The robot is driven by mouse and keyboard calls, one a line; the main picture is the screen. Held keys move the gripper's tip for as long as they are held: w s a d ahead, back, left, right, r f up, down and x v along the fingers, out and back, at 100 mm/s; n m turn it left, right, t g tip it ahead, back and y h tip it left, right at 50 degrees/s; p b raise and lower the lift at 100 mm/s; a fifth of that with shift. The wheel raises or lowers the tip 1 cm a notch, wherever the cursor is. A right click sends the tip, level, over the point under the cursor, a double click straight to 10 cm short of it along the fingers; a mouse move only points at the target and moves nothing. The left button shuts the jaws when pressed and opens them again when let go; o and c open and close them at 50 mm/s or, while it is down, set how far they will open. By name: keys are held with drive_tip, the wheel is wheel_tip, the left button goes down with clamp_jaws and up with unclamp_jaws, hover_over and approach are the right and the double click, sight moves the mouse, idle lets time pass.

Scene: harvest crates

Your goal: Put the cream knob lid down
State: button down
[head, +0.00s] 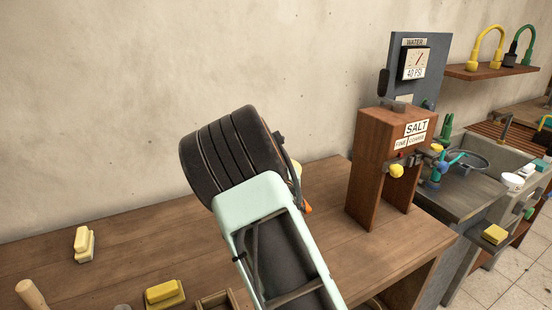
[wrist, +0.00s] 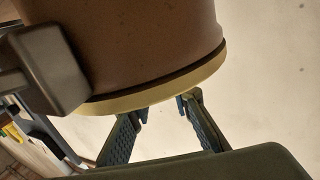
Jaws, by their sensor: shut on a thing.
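The cream lid (wrist: 120,103) shows in the wrist view as a pale band along the edge of a large brown round vessel (wrist: 145,45). A thin dark line runs between band and vessel; I cannot tell whether the lid rests on it. My gripper (wrist: 165,104) has its two fingertips at the lid's outer side, shut on the lid. Its knob is hidden or too small to make out. In the head view my arm covers the gripper, and only a small cream patch (head: 297,169) shows behind it.
A wooden SALT box (head: 368,165) stands to the right on the wooden bench (head: 125,245). Yellow-topped blocks (head: 84,244) (head: 164,293) lie at the left.

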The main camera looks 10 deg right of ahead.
drive_tip(key=shift+f+b, duration=0.25)
drive_tip(key=shift+b, duration=0.15)
drive_tip(key=c, duration=1.8)
unclamp_jaws()
drive_tip(key=shift+r, duration=0.1)
drive_tip(key=shift+o, duration=0.2)
drive_tip(key=shift+r+p, duration=0.15)
drive_tip(key=shift+p, duration=0.85)
